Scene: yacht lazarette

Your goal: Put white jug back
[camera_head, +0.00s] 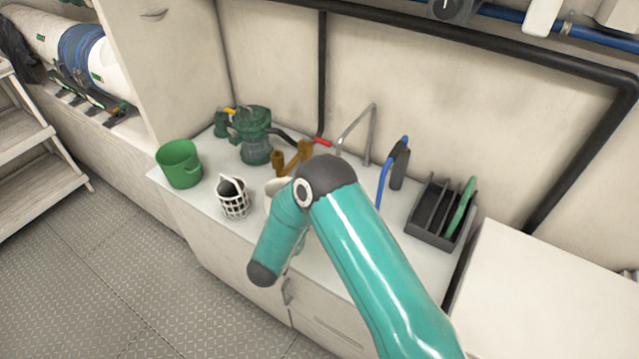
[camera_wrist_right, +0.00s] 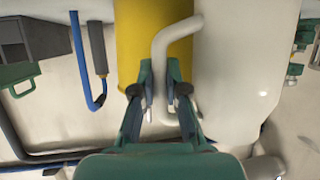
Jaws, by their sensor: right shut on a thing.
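The white jug (camera_wrist_right: 240,60) fills the right middle of the right wrist view, with its curved white handle (camera_wrist_right: 165,60) reaching to the left. My right gripper (camera_wrist_right: 160,95) has its two fingers on either side of the handle's lower part and is shut on it. In the head view my teal right arm comes in from the lower right over the counter; its gripper cannot be made out there. I cannot pick out the jug for sure in the head view. My left gripper is in neither view.
On the counter (camera_head: 400,270) stand a green bucket (camera_head: 180,165), a white basket (camera_head: 233,199), a green strainer housing (camera_head: 256,140), a brass fitting (camera_head: 298,158), a tap (camera_head: 370,135) and a dark slotted rack (camera_head: 438,215). A yellow cylinder (camera_wrist_right: 140,35) is beside the jug.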

